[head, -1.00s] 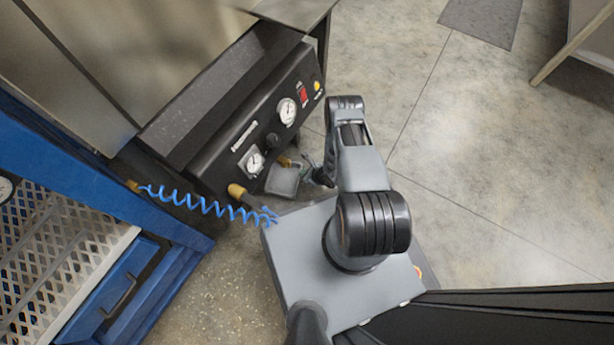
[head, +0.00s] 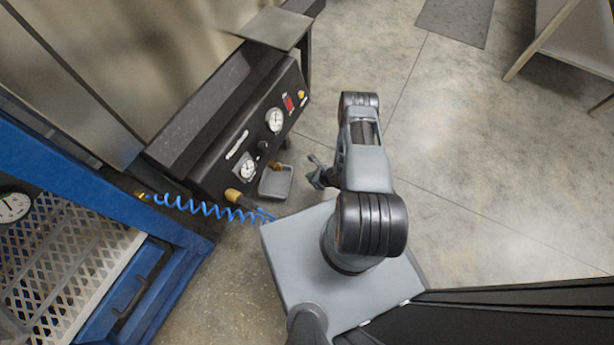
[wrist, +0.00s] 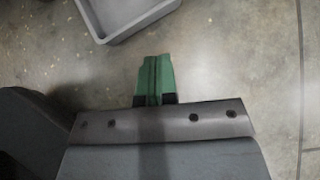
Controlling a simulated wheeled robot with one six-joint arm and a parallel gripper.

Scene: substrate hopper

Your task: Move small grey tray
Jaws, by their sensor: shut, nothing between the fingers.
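The small grey tray (head: 276,183) sits low beneath the front of the black gauge panel, beside a brass fitting. In the wrist view part of the tray (wrist: 128,37) shows at the top edge, with its raised rim and shallow inside; the rest is cut off. My gripper (head: 313,170) is to the right of the tray in the head view, apart from it. In the wrist view my gripper's green fingers (wrist: 154,62) are closed together over bare floor, just below the tray's near rim, and hold nothing.
The black panel (head: 240,150) with gauges stands above and left of the tray. A coiled blue hose (head: 205,207) runs from the blue frame (head: 185,275) to near my base. Concrete floor (head: 480,150) on the right is clear.

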